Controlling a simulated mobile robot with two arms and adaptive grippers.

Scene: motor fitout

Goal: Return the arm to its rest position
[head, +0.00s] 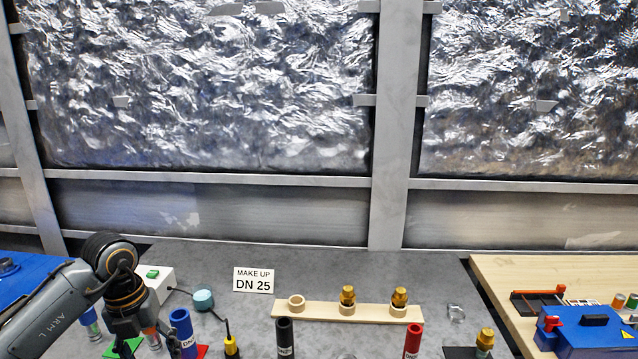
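My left arm, marked "ARM L", comes in from the lower left and bends down at its dark wrist. My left gripper (127,328) points down at the bottom edge, near a blue tube (183,332) and a green patch (122,349). Its fingertips are not clear enough to tell open from shut, and I see nothing clearly held in it. My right arm and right gripper are not in view.
A wooden rack (375,314) holds brass fittings (348,295) on the grey table. A sign (253,280) reads "MAKE UP DN 25". Black (284,337) and red (412,341) tubes stand in front. A white box (158,281) is behind my gripper; a blue device (590,330) is at right.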

